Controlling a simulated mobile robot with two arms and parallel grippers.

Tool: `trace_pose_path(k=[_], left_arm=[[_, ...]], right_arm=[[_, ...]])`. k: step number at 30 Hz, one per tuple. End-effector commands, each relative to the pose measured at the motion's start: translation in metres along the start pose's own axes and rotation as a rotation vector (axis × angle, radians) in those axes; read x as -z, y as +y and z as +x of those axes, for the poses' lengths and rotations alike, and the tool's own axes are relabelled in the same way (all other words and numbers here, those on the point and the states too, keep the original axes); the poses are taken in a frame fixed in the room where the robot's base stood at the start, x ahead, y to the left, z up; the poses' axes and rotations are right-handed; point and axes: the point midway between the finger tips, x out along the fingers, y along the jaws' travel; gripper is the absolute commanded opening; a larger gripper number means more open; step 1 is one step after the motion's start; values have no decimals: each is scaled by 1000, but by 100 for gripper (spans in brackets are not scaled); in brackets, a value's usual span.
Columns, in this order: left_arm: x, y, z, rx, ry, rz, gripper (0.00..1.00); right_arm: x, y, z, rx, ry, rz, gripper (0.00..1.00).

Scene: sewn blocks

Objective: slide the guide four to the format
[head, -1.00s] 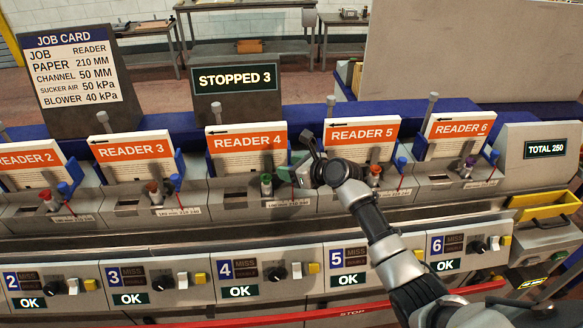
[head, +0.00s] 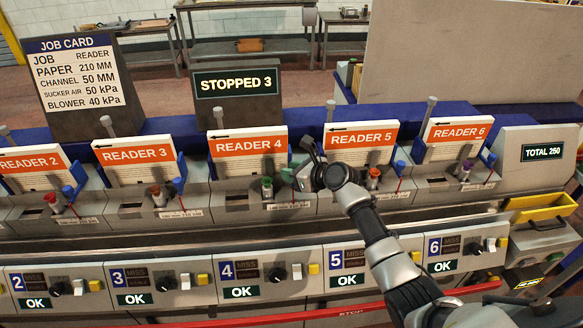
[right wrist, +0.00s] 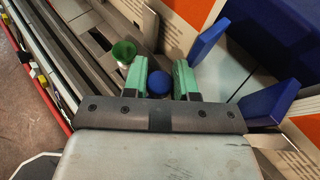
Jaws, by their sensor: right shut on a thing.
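Reader 4's stack (head: 248,152) stands upright in its pocket, with an orange label. My right gripper (head: 292,172) is at the right side of this stack. In the right wrist view its green fingers (right wrist: 160,80) are shut on the round blue knob (right wrist: 158,84) of guide four. A blue plate (right wrist: 208,42) stands beside the fingers in that view, close to a stack. In the head view the gripper hides most of guide four. The scale label (head: 288,205) lies below it; its figures are too small to read surely. My left gripper is not in view.
The job card (head: 78,75) reads paper 210 mm. A sign (head: 237,83) reads STOPPED 3. A green-topped knob (head: 267,187) stands just left of my right gripper.

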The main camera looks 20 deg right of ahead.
Motion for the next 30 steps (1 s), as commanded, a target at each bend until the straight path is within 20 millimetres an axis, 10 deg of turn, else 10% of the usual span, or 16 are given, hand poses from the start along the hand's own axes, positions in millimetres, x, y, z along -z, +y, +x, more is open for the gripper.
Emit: trace_pose_path(k=[4, 5, 9, 20, 30], left_arm=[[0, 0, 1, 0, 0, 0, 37], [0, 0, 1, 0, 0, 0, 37], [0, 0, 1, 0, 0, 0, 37], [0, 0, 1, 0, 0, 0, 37], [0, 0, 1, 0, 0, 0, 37]], right_arm=[[1, -1, 0, 3, 1, -1, 0], [1, -1, 0, 3, 1, -1, 32], [1, -1, 0, 2, 0, -1, 50], [1, -1, -6, 3, 0, -1, 50], [2, -1, -67, 4, 1, -2, 50]])
